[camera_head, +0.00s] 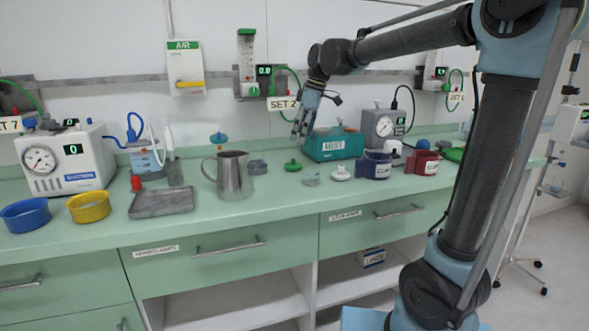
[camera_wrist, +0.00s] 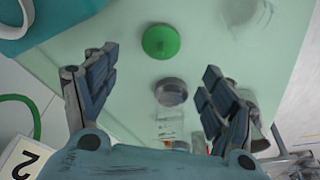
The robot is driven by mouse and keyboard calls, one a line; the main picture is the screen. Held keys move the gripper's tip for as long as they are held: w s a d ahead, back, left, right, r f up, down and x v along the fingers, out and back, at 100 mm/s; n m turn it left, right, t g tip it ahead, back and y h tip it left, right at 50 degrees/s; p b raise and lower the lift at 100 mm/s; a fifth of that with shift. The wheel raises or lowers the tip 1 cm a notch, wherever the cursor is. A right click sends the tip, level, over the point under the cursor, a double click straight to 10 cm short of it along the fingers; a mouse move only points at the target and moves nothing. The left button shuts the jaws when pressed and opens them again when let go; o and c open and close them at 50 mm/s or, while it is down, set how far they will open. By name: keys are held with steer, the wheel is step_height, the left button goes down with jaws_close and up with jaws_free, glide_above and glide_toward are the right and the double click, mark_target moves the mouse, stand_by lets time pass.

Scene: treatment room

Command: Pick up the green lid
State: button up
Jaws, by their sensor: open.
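The green lid (camera_head: 293,165) is a small round lid with a knob, lying on the pale green counter. In the wrist view the green lid (camera_wrist: 160,41) shows from above, near the top middle, apart from my fingers. My gripper (camera_head: 300,131) hangs above the counter, higher than the lid, with its fingers pointing down. In the wrist view my gripper (camera_wrist: 160,72) is open and empty, its two fingers wide apart at left and right. The lid appears just beyond the line between the fingertips. Nothing hides it in either view.
The teal MIST box (camera_head: 334,146) stands close behind. The SET 2 sign (camera_head: 282,103) hangs behind my gripper.

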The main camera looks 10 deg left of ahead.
mark_target(293, 160)
steer(key=x, duration=1)
steer(key=shift+a+f, duration=0.15)
steer(key=shift+f, duration=0.15)
steer(key=c, duration=1.1)
